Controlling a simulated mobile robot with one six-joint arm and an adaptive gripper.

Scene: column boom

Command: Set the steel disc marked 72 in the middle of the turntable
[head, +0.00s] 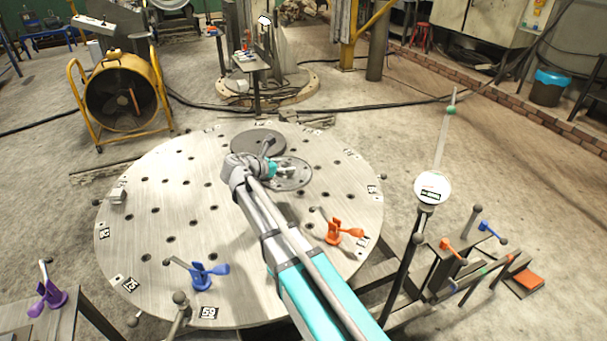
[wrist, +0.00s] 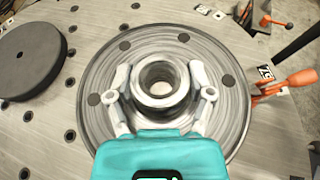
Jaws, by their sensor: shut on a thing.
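The turntable (head: 150,215) is a large round steel plate with rows of holes and number tags along its rim. My gripper (head: 286,171) is over its far right part. In the wrist view my gripper (wrist: 160,80) has a finger on each side of the raised hub of a steel disc (wrist: 100,75) and is shut on it. That disc (head: 299,180) also shows in the head view, right of and beyond the turntable's middle. I see several dark holes around its face but no readable 72. Whether it touches the plate I cannot tell.
A dark thick disc (head: 256,139) lies just beyond the held disc; it is at left in the wrist view (wrist: 32,60). An orange clamp (head: 340,232), a blue clamp (head: 205,272) and a small block (head: 118,196) are near the rim. The plate's middle looks clear.

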